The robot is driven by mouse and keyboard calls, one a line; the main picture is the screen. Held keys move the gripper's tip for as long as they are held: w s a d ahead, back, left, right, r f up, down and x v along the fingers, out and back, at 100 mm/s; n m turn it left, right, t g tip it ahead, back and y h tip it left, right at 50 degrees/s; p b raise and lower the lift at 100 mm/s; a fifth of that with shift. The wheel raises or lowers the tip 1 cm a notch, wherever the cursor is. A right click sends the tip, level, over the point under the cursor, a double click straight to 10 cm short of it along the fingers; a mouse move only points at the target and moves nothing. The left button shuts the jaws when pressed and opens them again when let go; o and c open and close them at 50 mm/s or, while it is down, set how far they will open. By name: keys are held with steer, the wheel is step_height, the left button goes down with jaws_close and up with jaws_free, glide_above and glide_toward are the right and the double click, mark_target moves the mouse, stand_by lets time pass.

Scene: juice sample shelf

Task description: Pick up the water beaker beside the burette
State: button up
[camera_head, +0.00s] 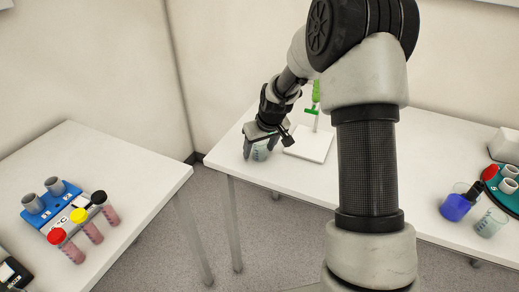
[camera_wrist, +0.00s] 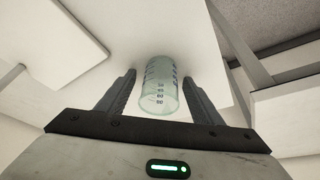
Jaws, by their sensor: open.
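The water beaker (camera_head: 261,151) is clear with a bluish tint and stands on the white table, left of the burette's base plate. In the wrist view the beaker (camera_wrist: 160,86) shows dark volume marks and sits between the two fingers. My gripper (camera_head: 260,146) is open and comes down around the beaker; in the wrist view my gripper (camera_wrist: 160,90) shows a finger on each side with small gaps to the glass. The burette (camera_head: 315,92) has green parts and stands on a white base plate (camera_head: 312,144), partly hidden by my arm.
A table (camera_head: 150,170) at left holds a blue rack (camera_head: 50,203) and tubes with red, yellow and black caps. At right stand a blue-filled beaker (camera_head: 456,206), a clear beaker (camera_head: 491,223) and a green round rack (camera_head: 508,200). Floor lies between the tables.

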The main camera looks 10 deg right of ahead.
steer(key=c, duration=1.1)
steer(key=shift+c, duration=0.3)
